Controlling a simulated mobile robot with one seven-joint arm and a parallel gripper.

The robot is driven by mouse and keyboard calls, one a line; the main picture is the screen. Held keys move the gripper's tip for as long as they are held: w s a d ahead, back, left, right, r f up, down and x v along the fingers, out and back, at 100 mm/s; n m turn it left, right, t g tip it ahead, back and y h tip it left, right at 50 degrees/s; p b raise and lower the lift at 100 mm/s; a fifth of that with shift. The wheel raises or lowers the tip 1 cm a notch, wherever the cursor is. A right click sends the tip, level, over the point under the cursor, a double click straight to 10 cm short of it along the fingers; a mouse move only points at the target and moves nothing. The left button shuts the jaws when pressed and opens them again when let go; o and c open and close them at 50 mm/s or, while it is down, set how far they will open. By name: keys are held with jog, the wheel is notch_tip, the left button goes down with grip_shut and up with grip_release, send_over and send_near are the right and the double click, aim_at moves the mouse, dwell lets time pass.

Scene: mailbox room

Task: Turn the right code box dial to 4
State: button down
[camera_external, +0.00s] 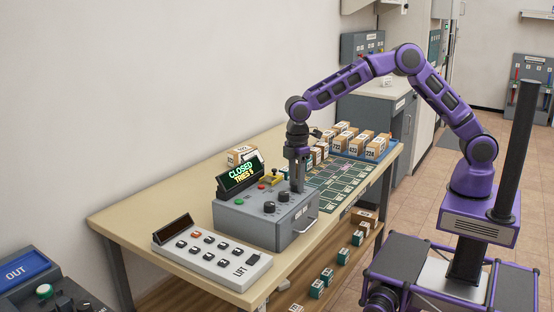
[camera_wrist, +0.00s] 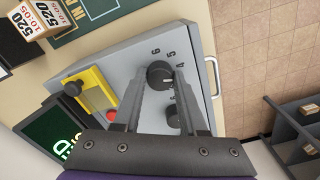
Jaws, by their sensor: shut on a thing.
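The grey code box (camera_external: 262,228) stands on the table with a lit display (camera_external: 241,173) reading CLOSED and a tries count. In the wrist view my gripper (camera_wrist: 161,78) is shut on this right dial (camera_wrist: 160,72), one finger on each side. Printed numbers, including 6, 5 and 4, curve around the dial. I cannot read its exact setting. A second dial (camera_wrist: 173,117) sits below it, partly behind a finger.
A yellow part with a black knob (camera_wrist: 73,88) and a red button (camera_wrist: 111,115) are on the box. A LIFT button panel (camera_external: 212,262) stands in front left. Parcels (camera_external: 376,147) and a green sorting mat (camera_external: 340,183) lie beyond the box. A handle (camera_external: 305,226) juts from its side.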

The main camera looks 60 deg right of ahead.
aim_at(296, 183)
jog(key=shift+n, duration=1.3)
jog(key=shift+c, duration=2.3)
grip_release()
notch_tip(296, 183, up, 18)
jog(key=shift+f, duration=0.25)
